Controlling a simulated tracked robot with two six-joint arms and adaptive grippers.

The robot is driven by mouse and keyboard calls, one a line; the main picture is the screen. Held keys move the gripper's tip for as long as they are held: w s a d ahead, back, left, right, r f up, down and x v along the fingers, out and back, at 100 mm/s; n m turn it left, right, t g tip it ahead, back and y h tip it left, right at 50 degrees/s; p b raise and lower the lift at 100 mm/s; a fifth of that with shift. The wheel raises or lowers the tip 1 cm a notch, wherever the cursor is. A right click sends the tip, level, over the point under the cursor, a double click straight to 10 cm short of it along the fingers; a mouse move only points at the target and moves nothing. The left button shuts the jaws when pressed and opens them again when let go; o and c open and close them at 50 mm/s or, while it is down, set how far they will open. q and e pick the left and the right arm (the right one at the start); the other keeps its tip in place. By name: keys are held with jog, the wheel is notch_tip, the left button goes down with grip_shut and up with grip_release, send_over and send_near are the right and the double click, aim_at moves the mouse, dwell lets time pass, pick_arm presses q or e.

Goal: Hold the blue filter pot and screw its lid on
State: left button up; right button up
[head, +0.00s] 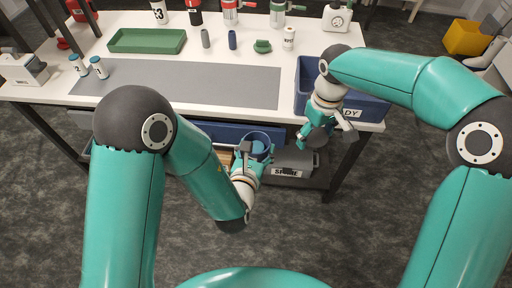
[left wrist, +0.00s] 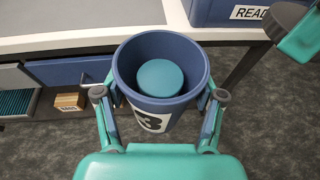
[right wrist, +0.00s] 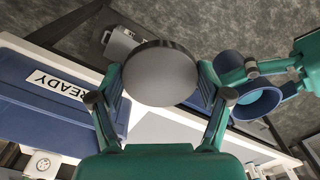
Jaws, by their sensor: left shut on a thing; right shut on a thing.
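The blue filter pot (left wrist: 160,103) is open at the top, with a white label marked 3 and a teal round piece (left wrist: 160,77) inside. My left gripper (left wrist: 160,108) is shut around its sides and holds it upright in front of the bench; the pot (head: 268,145) also shows in the head view. The dark grey round lid (right wrist: 160,75) is between the fingers of my right gripper (right wrist: 160,90), which is shut on it. In the head view my right gripper (head: 318,132) is to the right of the pot. The lid and pot are apart.
A blue bin labelled READY (right wrist: 35,100) stands at the bench's right end. A grey box labelled SPARE (head: 295,170) is on a lower shelf. A grey mat (head: 190,86) and a green tray (head: 147,41) are on the bench, with bottles along the back.

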jog(key=a+r+n, duration=0.2)
jog(key=a+r, duration=0.4)
jog(key=a, duration=0.3)
jog(key=n, duration=0.1)
send_near(256, 155)
jog(key=w, duration=0.3)
jog(key=shift+r, duration=0.1)
jog(key=shift+f, duration=2.05)
jog(key=shift+d+r, duration=0.1)
jog(key=shift+f, duration=0.9)
jog(key=shift+f, duration=0.55)
